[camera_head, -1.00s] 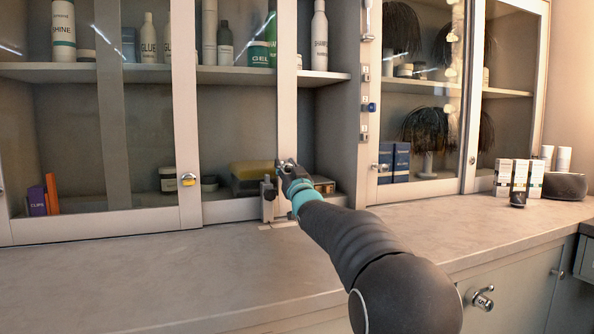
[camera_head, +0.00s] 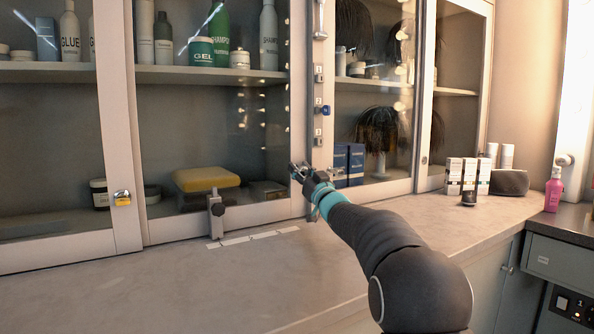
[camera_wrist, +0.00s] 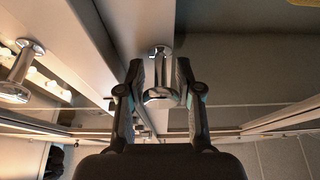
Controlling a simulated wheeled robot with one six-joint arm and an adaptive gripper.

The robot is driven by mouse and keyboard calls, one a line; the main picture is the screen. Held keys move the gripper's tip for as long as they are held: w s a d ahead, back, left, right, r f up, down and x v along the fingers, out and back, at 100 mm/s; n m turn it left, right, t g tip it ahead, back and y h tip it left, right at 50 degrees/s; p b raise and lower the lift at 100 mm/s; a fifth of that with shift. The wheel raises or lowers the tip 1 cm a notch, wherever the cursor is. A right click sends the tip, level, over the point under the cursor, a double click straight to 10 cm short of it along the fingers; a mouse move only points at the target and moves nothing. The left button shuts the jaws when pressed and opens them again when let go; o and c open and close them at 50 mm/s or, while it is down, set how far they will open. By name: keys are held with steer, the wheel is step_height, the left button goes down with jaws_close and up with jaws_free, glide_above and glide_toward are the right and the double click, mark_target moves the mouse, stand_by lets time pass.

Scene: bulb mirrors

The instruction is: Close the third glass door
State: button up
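The glass door (camera_head: 212,130) with the yellow sponge behind it has its right frame post against or very near the cabinet divider (camera_head: 322,85); any thin gap is hidden by my gripper. My gripper (camera_head: 298,170) is at this post, low down. In the wrist view my gripper (camera_wrist: 160,78) has its fingers on both sides of a chrome knob (camera_wrist: 160,97), seemingly touching its head. The other glass doors are a left one with a yellow lock (camera_head: 122,198) on its post and two at right, before the wigs (camera_head: 385,130).
A grey clamp (camera_head: 216,212) stands at the door's bottom rail, by a marked white strip (camera_head: 254,237) on the counter (camera_head: 190,285). Small boxes (camera_head: 468,175) and a dark bowl (camera_head: 509,183) stand at right. The front counter is clear.

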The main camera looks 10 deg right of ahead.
mark_target(294, 129)
steer(key=shift+a, duration=0.3)
steer(key=shift+r, duration=0.2)
step_height(294, 129, up, 10)
steer(key=shift+f, duration=0.25)
steer(key=shift+s+d, duration=0.1)
steer(key=shift+d, duration=0.05)
stand_by(0.4)
